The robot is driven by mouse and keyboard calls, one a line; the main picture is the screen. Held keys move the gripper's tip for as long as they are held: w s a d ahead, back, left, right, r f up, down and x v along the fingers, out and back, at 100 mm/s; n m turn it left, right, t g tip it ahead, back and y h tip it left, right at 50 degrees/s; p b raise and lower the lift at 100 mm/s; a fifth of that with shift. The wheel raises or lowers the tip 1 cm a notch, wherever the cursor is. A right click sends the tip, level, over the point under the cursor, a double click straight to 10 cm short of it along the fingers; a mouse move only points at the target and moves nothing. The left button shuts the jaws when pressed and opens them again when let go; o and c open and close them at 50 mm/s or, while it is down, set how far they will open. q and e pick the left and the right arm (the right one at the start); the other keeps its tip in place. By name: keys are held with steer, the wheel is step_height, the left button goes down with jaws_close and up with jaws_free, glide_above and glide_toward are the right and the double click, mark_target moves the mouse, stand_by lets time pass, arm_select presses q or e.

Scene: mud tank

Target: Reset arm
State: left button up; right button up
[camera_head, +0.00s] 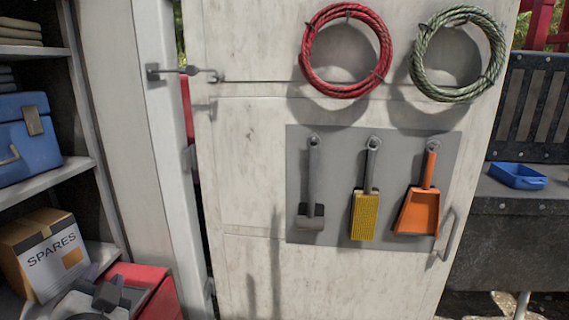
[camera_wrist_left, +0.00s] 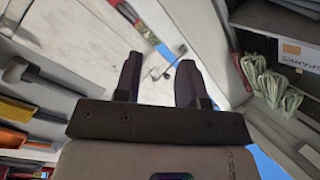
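My left gripper (camera_head: 112,290) shows dark and small at the bottom left of the head view, in front of a red box-like thing. In the left wrist view my left gripper (camera_wrist_left: 158,70) has its two dark fingers apart. Nothing is held between them; a pale surface shows through the gap. My right gripper is in neither view.
A white door (camera_head: 250,170) carries a red cable coil (camera_head: 346,85), a green coil (camera_head: 456,90), a hammer-like tool (camera_head: 312,190), a yellow brush (camera_head: 364,212) and an orange dustpan (camera_head: 418,208). Shelves hold a blue toolbox (camera_head: 28,145) and a SPARES box (camera_head: 42,255).

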arm_select(q)
steer(key=s+d+f+g+h, duration=0.3)
steer(key=s+d+f, duration=0.1)
steer(key=f, duration=0.6)
steer(key=s+d+f+g+h, duration=0.2)
steer(key=s+d+f+h, duration=0.25)
steer(key=f, duration=0.55)
steer(key=s+d+f+n+g, duration=0.35)
steer(key=s+f+g, duration=0.45)
steer(key=s+f, duration=1.3)
step_height(320, 180, up, 35)
steer(key=s+p, duration=0.1)
steer(key=p, duration=3.3)
steer(key=shift+s+d+r+m+h+p, duration=0.15)
steer(key=shift+s+d+m+h+p, duration=0.2)
steer(key=shift+s+m+p, duration=0.1)
